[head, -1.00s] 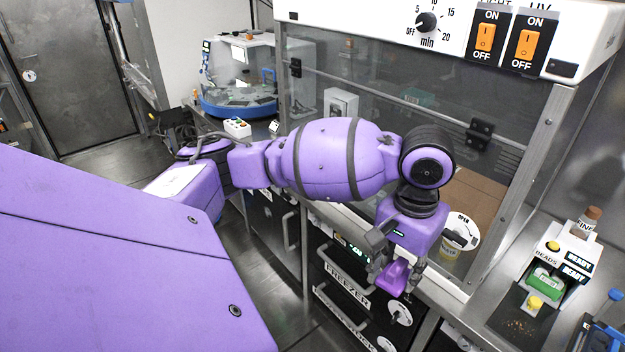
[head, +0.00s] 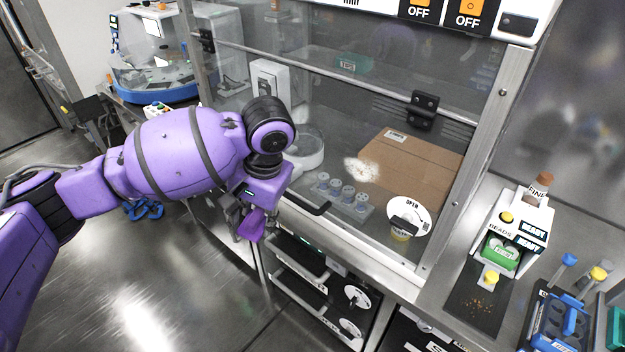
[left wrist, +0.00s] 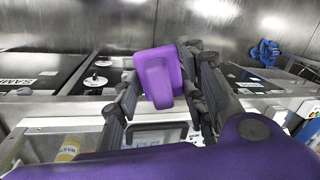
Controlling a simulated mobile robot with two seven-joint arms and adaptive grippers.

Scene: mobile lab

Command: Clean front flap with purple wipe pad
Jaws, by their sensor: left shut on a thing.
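The purple wipe pad (head: 251,224) is held by my left gripper (head: 254,218), which is shut on it. They are below and left of the whitish smudge (head: 361,169) that shows on the front flap. The front flap (head: 335,120) is the clear glass pane of the cabinet, with a dark handle (head: 304,202) at its lower edge. The gripper is near the lower left part of the flap; I cannot tell whether the pad touches anything. In the left wrist view the pad (left wrist: 158,75) sits between both dark fingers (left wrist: 160,100). My right gripper is not in view.
Behind the glass are a cardboard box (head: 415,165), a rack of several vials (head: 345,193) and a white dish. A round OPEN disc (head: 408,216) is at the lower right. Drawers (head: 300,275) lie below. A bead dispenser (head: 512,235) stands right.

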